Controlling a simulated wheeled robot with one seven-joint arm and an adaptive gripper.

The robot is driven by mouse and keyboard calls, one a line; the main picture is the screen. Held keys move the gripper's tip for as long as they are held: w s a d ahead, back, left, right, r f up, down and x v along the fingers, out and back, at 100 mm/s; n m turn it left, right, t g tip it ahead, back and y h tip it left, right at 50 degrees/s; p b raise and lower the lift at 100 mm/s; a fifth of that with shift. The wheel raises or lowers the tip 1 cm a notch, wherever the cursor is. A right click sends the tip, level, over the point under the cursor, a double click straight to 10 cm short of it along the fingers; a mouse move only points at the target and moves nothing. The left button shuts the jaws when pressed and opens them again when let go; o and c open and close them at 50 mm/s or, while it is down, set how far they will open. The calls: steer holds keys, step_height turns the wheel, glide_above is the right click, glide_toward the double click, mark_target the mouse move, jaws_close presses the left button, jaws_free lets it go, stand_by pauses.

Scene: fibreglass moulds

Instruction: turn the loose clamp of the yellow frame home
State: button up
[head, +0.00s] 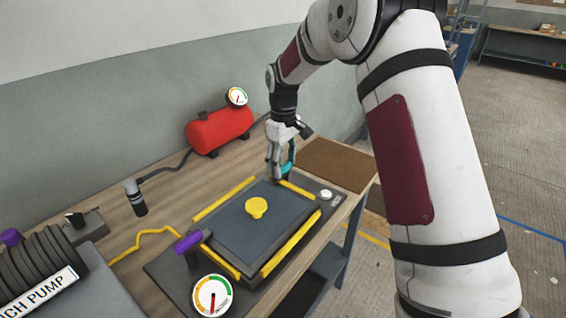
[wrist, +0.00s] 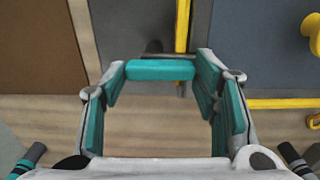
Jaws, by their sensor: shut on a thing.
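The yellow frame (head: 225,199) lies around a dark flat panel on the bench, and one of its bars shows in the wrist view (wrist: 183,25). A clamp with a teal handle (wrist: 160,70) is at the frame's back corner, beside that bar. My gripper (head: 282,172) reaches down over this corner, its fingers on either end of the teal handle and shut on it. The fingers hide much of this clamp in the head view. A second clamp, with a purple handle (head: 189,242), stands at the frame's near left corner. How far either clamp is turned I cannot tell.
A yellow knob (head: 257,207) sits on the panel. A dial gauge (head: 212,296) is at the near edge and a white button (head: 326,195) at the right. A red tank (head: 219,130) stands behind. A brown board (head: 336,163) lies right of my gripper.

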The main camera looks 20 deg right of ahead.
stand_by(0.3)
steer(key=o, duration=1.2)
steer(key=shift+c, duration=0.2)
step_height(320, 180, up, 12)
